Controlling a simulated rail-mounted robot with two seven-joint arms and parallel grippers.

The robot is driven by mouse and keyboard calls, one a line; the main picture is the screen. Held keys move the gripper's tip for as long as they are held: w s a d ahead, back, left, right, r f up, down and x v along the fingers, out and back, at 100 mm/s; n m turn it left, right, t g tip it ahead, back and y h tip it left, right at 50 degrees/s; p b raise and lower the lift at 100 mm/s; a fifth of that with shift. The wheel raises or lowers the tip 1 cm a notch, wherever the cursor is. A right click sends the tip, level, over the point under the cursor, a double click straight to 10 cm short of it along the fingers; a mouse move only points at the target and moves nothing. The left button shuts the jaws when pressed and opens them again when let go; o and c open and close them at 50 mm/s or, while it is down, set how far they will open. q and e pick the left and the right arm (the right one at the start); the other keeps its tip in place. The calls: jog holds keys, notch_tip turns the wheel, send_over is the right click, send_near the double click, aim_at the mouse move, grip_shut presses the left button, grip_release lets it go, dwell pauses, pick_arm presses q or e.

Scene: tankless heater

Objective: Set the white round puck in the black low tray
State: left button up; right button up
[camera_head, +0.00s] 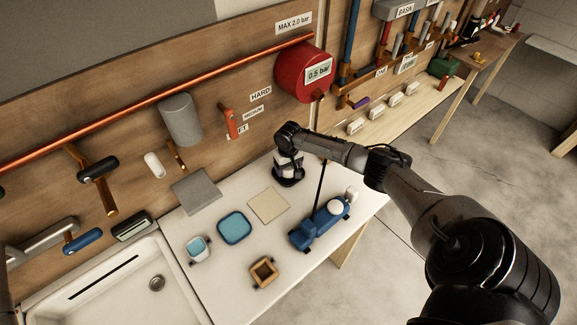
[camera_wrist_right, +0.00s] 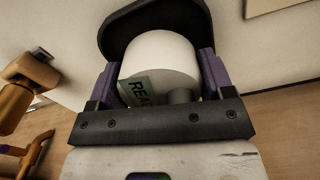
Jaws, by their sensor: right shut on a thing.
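The white round puck (camera_wrist_right: 160,62) is between the two purple fingers of my right gripper (camera_wrist_right: 160,75) in the right wrist view. A small label starting with "REA" shows near its lower left. The gripper is shut on it. The black low tray (camera_wrist_right: 113,40) shows just beyond the puck, its rim curving around the puck's far side. In the head view my right gripper (camera_head: 288,165) points down over the black low tray (camera_head: 289,183) at the back of the white table. I cannot tell whether the puck touches the tray floor. My left gripper is not in view.
On the white table (camera_head: 217,275) are a grey square slab (camera_head: 196,190), a beige square (camera_head: 269,205), a blue tray (camera_head: 234,228), a blue device (camera_head: 318,224) and a wooden box (camera_head: 263,272). A red tank (camera_head: 300,82) hangs on the wall above.

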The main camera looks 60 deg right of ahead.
jog(key=shift+f, duration=0.1)
jog(key=o, duration=1.1)
jog(key=shift+c, duration=0.2)
notch_tip(320, 180, up, 14)
jog(key=p, duration=0.1)
dwell(0.3)
